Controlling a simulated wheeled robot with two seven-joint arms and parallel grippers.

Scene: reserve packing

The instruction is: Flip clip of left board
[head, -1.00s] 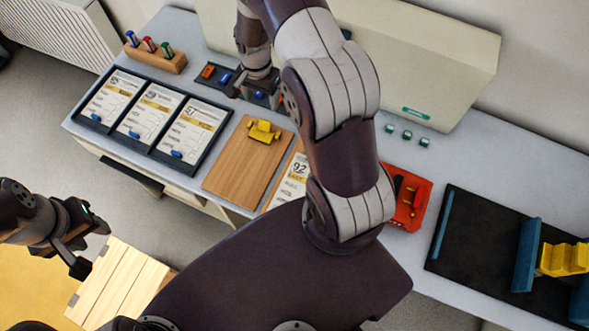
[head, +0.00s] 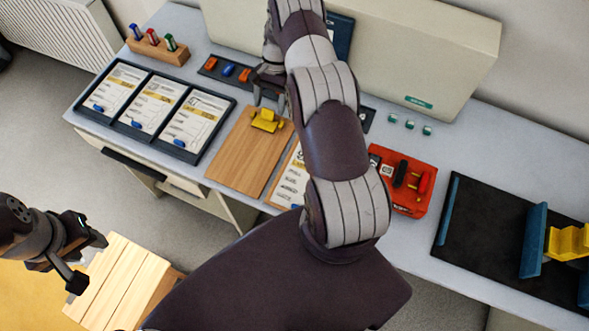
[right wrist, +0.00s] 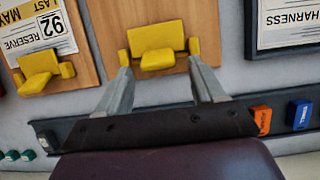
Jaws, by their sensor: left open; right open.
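The left board (head: 236,162) is bare brown wood with a yellow clip (head: 266,119) at its far end. My right gripper (head: 270,103) is open and empty, just beyond that clip. In the right wrist view, the yellow clip (right wrist: 158,44) lies between and just ahead of the open fingertips (right wrist: 160,67), with no clear contact; whether it is raised or pressed flat is hard to tell. The right board, with a printed sheet (head: 291,183), is partly hidden by my right arm; its clip (right wrist: 40,72) shows in the wrist view. My left gripper (head: 90,262) is open and empty at lower left.
A dark frame (head: 213,122) with several cards lies left of the boards. A dark tray (head: 211,66) with orange and blue pieces lies behind. A red box (head: 420,199) and a black mat (head: 470,225) are to the right. A pen block (head: 153,49) stands back left.

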